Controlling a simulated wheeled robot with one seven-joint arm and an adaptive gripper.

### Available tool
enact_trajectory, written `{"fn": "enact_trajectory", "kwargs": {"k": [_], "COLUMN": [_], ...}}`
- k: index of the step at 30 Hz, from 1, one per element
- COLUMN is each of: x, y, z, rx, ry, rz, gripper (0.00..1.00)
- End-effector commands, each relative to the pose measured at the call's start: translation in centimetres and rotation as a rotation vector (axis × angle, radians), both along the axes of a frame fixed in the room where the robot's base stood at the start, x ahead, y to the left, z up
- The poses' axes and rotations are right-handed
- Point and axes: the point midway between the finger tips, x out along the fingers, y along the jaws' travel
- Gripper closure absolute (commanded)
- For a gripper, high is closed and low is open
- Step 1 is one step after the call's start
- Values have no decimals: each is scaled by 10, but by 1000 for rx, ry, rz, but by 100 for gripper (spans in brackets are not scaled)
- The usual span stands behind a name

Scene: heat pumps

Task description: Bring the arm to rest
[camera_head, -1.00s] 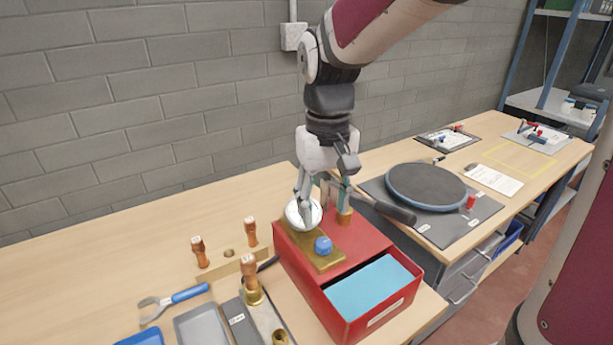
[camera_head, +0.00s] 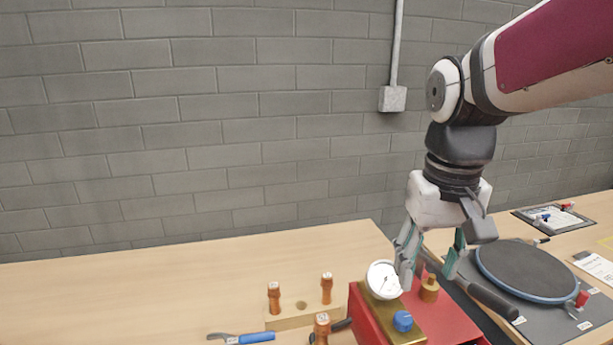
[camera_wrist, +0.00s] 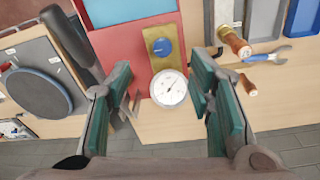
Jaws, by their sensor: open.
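My gripper (camera_head: 432,258) is open and empty, pointing down above the red box (camera_head: 366,322) on the bench. In the head view its left finger overlaps the edge of a white dial gauge (camera_head: 383,280); I cannot tell whether they touch. In the wrist view the gripper (camera_wrist: 165,108) has its two green-padded fingers wide apart, with the gauge (camera_wrist: 169,88) between them in the picture and nothing held. The gauge is fixed by a brass plate with a blue knob (camera_head: 403,321). My arm comes in from the upper right.
A wooden rack (camera_head: 292,318) with copper-coloured fittings stands left of the box. A blue-handled wrench (camera_head: 240,338) lies at the front. A round dark pad (camera_head: 530,270) is at right. A black-handled tool (camera_head: 493,300) lies beside the box. The bench's left part is clear.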

Motion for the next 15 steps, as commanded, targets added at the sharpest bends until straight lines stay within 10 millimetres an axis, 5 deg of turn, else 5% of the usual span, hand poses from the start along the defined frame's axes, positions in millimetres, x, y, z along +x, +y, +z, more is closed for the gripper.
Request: {"fn": "enact_trajectory", "kwargs": {"k": [9, 15], "x": [-73, -104], "y": [-2, -3], "z": [6, -3], "rx": [-12, 3], "ry": [-184, -271], "rz": [9, 16], "gripper": [52, 52]}}
